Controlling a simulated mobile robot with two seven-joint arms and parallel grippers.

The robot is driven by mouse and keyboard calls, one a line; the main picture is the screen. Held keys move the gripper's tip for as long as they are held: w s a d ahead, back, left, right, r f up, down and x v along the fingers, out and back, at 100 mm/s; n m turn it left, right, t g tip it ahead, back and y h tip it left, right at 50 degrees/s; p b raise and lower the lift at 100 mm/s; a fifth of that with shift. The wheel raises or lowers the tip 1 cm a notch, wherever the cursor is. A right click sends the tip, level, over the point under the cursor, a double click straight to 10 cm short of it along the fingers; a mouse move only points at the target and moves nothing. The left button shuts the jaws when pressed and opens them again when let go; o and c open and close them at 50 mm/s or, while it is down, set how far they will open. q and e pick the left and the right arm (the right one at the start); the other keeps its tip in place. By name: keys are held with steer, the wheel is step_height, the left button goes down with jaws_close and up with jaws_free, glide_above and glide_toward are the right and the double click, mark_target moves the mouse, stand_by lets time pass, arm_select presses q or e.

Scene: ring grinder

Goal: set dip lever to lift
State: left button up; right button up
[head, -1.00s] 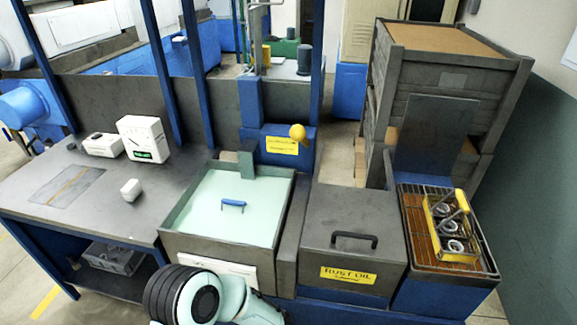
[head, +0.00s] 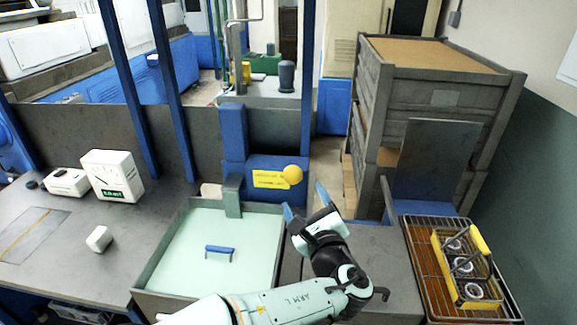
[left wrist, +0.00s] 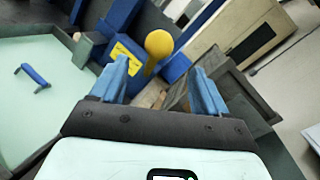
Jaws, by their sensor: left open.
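The dip lever (head: 292,174) has a round yellow knob and stands at the front of a blue housing (head: 236,160) with a yellow label (head: 270,180), behind the pale green tank (head: 185,250). My left gripper (head: 305,203) is open and empty, just in front of and to the right of the knob in the head view. In the left wrist view the knob (left wrist: 159,43) shows beyond the gap between the open blue fingers (left wrist: 159,74), with no contact visible. My right gripper is not in view.
The tank's lid-like green surface carries a blue handle (head: 220,250). The rust oil box (head: 385,250) is partly hidden by my left arm. A white gauge (head: 112,178) stands on the left bench.

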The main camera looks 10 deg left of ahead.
mark_target(294, 177)
arm_select(q)
steer(key=p+x, duration=0.3)
steer(key=x, duration=0.8)
steer(key=shift+w+a+r, duration=0.1)
steer(key=shift+w, duration=0.05)
steer(key=shift+w+a, duration=0.2)
steer(key=shift+w, duration=0.35)
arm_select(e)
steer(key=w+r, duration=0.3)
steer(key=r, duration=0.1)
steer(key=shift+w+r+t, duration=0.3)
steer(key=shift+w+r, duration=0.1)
